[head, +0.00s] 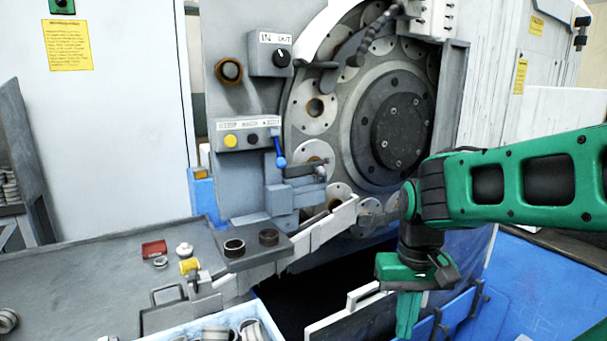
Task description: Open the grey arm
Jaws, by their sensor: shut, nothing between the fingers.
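The ring grinder's large round disc (385,125) faces me at the centre, ringed by round metal plates. A short grey arm (305,178) reaches right from a grey block (282,200) across the lower left of the disc; I cannot tell for certain that it is the arm named. A blue-knobbed lever (279,150) hangs just above it. My green gripper (405,328) points down at the lower right, below the disc and well apart from the grey arm. Its fingers are together and hold nothing.
A control panel (246,134) with a yellow button is left of the disc. A grey worktable (95,275) holds rings and small parts. A white bin of rings (270,320) stands at the front. A white-handled panel (345,318) and blue panels (545,285) lie near my gripper.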

